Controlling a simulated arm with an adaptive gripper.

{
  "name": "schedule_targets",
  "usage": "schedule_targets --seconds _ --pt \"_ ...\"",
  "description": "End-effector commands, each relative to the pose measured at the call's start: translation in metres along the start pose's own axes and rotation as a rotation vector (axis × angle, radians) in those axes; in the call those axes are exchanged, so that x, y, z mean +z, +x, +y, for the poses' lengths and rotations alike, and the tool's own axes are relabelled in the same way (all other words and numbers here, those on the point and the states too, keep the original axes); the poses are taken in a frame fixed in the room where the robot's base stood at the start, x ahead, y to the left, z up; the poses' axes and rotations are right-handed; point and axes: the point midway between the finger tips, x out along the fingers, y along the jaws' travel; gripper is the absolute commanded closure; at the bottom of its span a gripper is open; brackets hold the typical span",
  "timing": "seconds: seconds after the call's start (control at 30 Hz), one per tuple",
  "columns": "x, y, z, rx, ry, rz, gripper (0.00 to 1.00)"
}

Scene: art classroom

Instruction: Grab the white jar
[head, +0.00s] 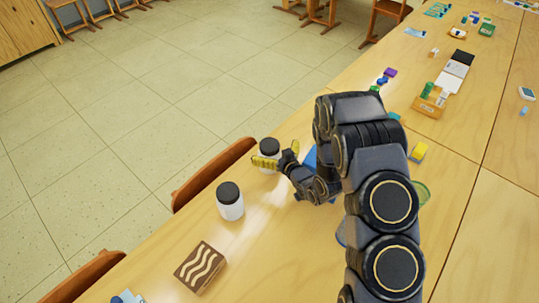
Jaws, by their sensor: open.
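Two white jars with black lids stand upright on the wooden table near its left edge. One white jar (230,205) is nearer to me and in full view, with nothing touching it. The other white jar (268,150) is farther back, and its lower part is partly hidden by my gripper. My gripper (279,155) is open, with yellow fingertips low beside the farther jar.
A brown box with wavy cream stripes (201,267) lies nearer on the table (262,265). A blue thing is partly hidden behind my arm. A yellow block (419,151) and a wooden tray (430,106) are to the right. Chair backs (212,173) line the left edge.

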Motion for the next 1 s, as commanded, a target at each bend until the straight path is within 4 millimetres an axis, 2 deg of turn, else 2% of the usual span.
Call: schedule_targets --seconds 0.1,0.43,0.7,0.73,0.77,0.8,0.87,1.0 --pt "0.007 0.004 0.000 0.000 0.001 -0.001 0.05" --pt "0.006 0.047 -0.001 -0.002 0.000 0.002 0.05" --pt "0.006 0.051 0.000 0.000 0.000 -0.001 0.05" --pt "0.006 0.051 0.000 0.000 0.000 -0.001 0.12" --pt "0.006 0.051 0.000 0.000 0.000 -0.001 0.25" --pt "0.006 0.051 0.000 0.000 0.000 0.000 0.42" --pt "0.006 0.051 0.000 0.000 0.000 -0.001 0.65" --pt "0.006 0.051 0.000 0.000 0.000 -0.001 0.77"
